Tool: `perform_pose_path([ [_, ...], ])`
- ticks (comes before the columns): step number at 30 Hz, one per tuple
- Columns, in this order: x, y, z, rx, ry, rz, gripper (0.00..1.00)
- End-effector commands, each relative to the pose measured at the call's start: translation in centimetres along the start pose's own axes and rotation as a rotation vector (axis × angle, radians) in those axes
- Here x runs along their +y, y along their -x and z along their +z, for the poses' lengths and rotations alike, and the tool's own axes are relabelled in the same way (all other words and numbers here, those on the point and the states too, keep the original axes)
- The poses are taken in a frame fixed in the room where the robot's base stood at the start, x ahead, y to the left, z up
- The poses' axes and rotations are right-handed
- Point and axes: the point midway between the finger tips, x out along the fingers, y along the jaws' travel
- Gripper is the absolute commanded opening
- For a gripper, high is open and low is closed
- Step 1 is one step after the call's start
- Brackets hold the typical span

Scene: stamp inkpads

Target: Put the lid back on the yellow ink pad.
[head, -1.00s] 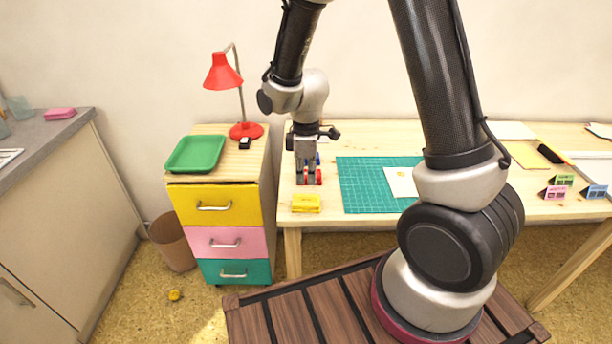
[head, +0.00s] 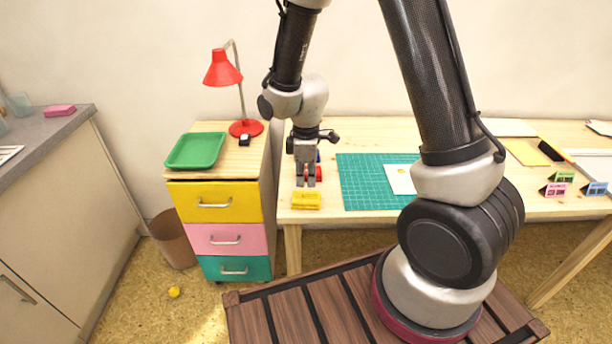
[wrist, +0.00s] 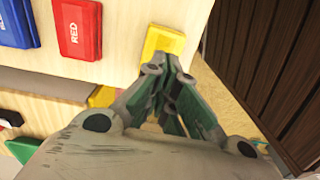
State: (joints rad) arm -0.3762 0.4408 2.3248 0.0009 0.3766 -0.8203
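The yellow ink pad (head: 306,201) lies near the front left edge of the table. In the wrist view it (wrist: 163,40) is just beyond my fingertips, which hide its near part. I cannot make out a separate lid on it or beside it. My gripper (head: 305,184) points down just behind and above the pad. In the wrist view my gripper's fingers (wrist: 168,66) converge until the tips nearly meet, with nothing visible between them. I cannot tell whether the tips touch the pad.
A red pad marked RED (wrist: 78,27) and a blue pad (wrist: 17,24) lie in a row with the yellow one. A green cutting mat (head: 365,185) is to the right. A drawer cabinet with a green tray (head: 196,151) stands left. A small yellow object (head: 174,292) is on the floor.

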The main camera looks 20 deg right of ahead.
Motion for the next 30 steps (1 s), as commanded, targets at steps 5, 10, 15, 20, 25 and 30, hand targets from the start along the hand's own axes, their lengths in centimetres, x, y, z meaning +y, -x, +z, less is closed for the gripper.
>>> perform_pose_path([
  [5, 0.0, -0.5, 0.0, 0.0, 0.0, 0.0, 0.0],
  [10, 0.0, -1.1, 0.0, -0.001, 0.0, -0.001, 0.0],
  [15, 0.0, -1.6, 0.0, 0.0, 0.0, 0.0, 0.0],
  [20, 0.0, -2.0, 0.0, -0.001, 0.0, -0.001, 0.0],
  [25, 0.0, -2.6, 0.0, 0.0, 0.0, 0.0, 0.0],
  [30, 0.0, -3.1, 0.0, -0.001, 0.0, -0.001, 0.0],
])
